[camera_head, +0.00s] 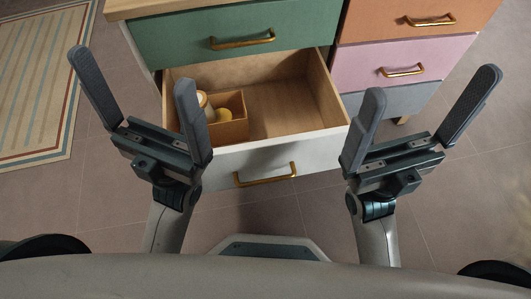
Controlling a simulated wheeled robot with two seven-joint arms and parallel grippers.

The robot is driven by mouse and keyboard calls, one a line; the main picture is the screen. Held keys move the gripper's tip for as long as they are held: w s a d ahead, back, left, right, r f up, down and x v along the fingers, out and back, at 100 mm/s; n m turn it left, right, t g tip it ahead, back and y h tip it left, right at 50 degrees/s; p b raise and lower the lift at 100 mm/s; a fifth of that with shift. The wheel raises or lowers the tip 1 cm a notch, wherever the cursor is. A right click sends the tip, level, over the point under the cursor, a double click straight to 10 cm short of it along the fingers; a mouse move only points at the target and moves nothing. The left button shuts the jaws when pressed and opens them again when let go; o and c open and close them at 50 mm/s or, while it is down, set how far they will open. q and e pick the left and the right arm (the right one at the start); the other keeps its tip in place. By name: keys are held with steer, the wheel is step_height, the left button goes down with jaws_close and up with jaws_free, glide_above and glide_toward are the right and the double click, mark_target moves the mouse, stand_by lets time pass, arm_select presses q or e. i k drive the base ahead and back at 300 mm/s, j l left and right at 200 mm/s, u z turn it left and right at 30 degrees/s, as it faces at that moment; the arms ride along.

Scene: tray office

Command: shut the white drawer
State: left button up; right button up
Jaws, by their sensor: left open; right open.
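The white drawer (310,158) is pulled out below a green drawer, its wooden inside showing. Its white front faces me and carries a brass handle (265,174). My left gripper (140,92) is open and empty at the drawer's left side, its right finger overlapping the drawer's left front corner in the picture. My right gripper (418,116) is open and empty at the drawer's right, its left finger overlapping the right front corner. I cannot tell whether either finger touches the drawer.
A small wooden box (230,118) in the drawer holds yellowish items. A green drawer (235,32) above and orange (415,20), pink (400,62) and grey-blue (400,99) drawers at right look shut. A striped rug (38,85) lies left. The floor before the drawer is clear.

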mark_target(299, 121)
steer(key=k+l+u, duration=0.1)
steer(key=l+u, duration=0.25)
steer(key=k+l+u, duration=0.15)
steer(key=l+u, duration=0.25)
steer(key=k+l+u, duration=0.15)
steer(key=u, duration=0.2)
steer(key=k+j, duration=0.05)
